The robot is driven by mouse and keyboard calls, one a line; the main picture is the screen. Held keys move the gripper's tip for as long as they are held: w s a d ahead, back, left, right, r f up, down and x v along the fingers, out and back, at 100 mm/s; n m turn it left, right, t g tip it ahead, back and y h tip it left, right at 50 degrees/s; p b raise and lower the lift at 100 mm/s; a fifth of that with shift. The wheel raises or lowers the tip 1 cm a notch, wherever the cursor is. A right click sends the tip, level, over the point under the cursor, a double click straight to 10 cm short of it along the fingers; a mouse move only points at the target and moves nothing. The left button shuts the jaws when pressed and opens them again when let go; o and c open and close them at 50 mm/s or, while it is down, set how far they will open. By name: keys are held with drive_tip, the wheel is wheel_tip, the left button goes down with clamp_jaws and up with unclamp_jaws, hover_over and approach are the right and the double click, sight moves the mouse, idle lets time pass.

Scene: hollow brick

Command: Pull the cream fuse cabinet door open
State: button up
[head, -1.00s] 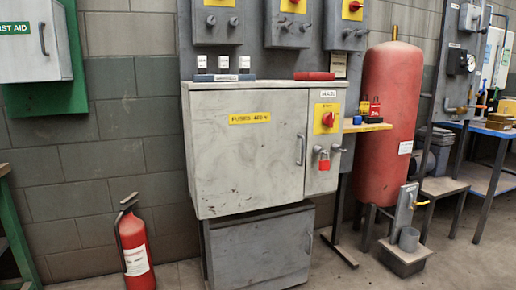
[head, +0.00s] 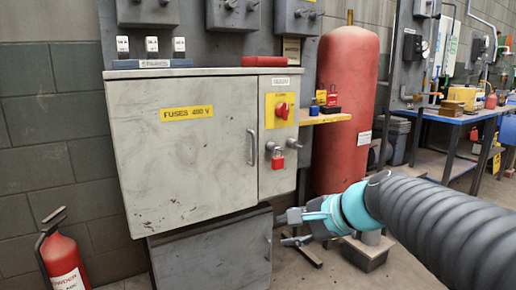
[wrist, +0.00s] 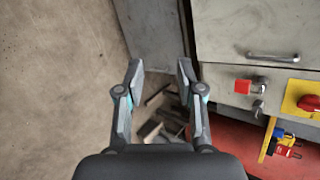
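The cream fuse cabinet door (head: 183,150) carries a yellow "FUSES 400 V" label and looks shut. Its grey vertical handle (head: 252,147) is near the door's right edge; the handle also shows at the upper right of the wrist view (wrist: 273,57).
Right of the door are a red rotary switch (head: 282,110) on a yellow plate and a red padlock (head: 278,162). A red tank (head: 345,110) and a small yellow shelf (head: 325,118) stand further right. A fire extinguisher (head: 62,262) is at lower left.

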drive_tip(key=w+a+r+m+t+y+b, duration=0.1)
drive_tip(key=w+r+m+y, duration=0.2)
drive_tip(key=w, duration=0.4)
drive_tip(key=w+a+r+m+t+y, duration=0.1)
drive_tip(key=w+r+m+t, duration=0.1)
drive_tip(key=w+m, duration=0.35)
drive_tip(key=m+t+y, duration=0.1)
drive_tip(key=m+t, duration=0.2)
drive_tip(key=m, duration=0.3)
approach(254, 143)
drive_tip(key=x, duration=1)
drive_tip(key=shift+w+a+f, duration=0.1)
drive_tip(key=shift+w, duration=0.15)
clamp_jaws()
